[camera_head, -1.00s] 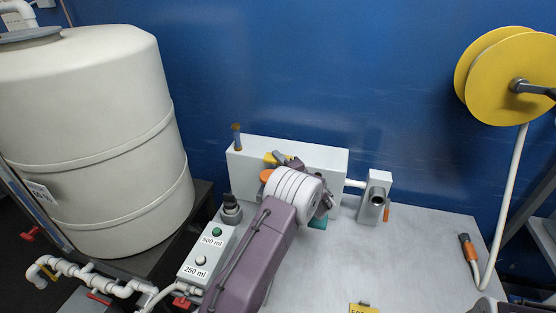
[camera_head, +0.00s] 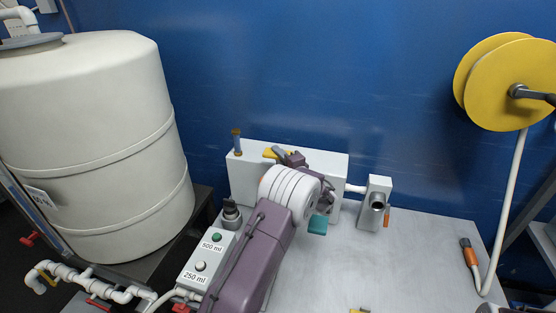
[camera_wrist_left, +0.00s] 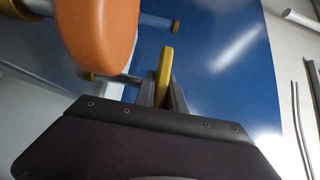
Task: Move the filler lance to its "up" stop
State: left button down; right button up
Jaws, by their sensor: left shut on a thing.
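My left gripper (camera_head: 284,155) is at the upper front of the white filler box (camera_head: 334,165). It is shut on a yellow handle (camera_head: 270,153), which seems to belong to the filler lance. In the left wrist view the fingers (camera_wrist_left: 161,92) close around this yellow handle (camera_wrist_left: 166,65). A large orange rounded part (camera_wrist_left: 103,35) is close beside the fingers at upper left. My wrist hides most of the middle of the box, so the lance's body and stop marks do not show. My right gripper is out of view.
A button box (camera_head: 209,255) marked 500 ml and 250 ml stands left of my arm. A spout block (camera_head: 374,200) is at the right of the filler box. A white tank (camera_head: 95,150) stands at left, a yellow hose reel (camera_head: 490,85) at right.

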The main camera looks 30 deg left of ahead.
pick_arm(q)
jog(key=shift+r, duration=0.3)
jog(key=c, duration=1.4)
grip_release()
jog(key=shift+d+f, duration=0.1)
jog(key=b+v, duration=0.2)
jog(key=v, duration=0.7)
jog(key=shift+s, duration=0.1)
